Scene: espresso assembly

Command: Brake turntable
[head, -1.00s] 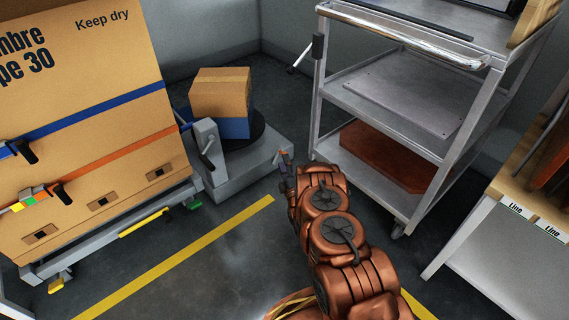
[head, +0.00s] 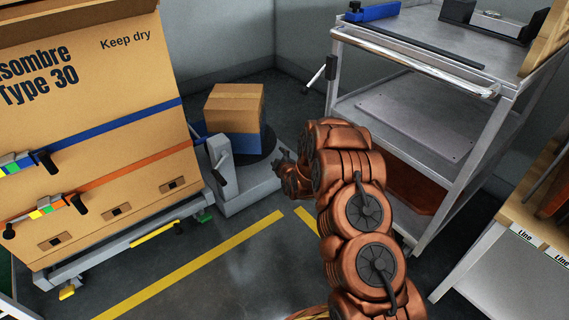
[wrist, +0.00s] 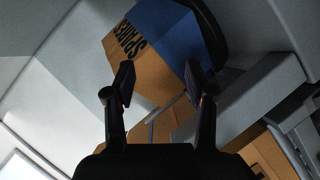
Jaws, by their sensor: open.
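The turntable is a grey base (head: 246,193) with a dark round plate (head: 262,155), standing on the floor beyond my arm. A small carton (head: 236,98) with a blue lower part sits on the plate. A grey post (head: 218,151) with a lever stands at the base's front left. My gripper (head: 282,157) is small and partly hidden by the arm in the head view, by the right side of the turntable. In the wrist view my gripper (wrist: 160,82) is open and empty, with the carton (wrist: 150,45) beyond its fingers. A thin grey bar shows between the fingers; I cannot tell whether it is the lever.
A large strapped carton (head: 100,120) on a low grey frame stands at the left. A metal shelf cart (head: 400,115) stands close on the right of my arm. A light-topped table (head: 520,240) is at the lower right. Floor with yellow lines (head: 190,264) is open in front.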

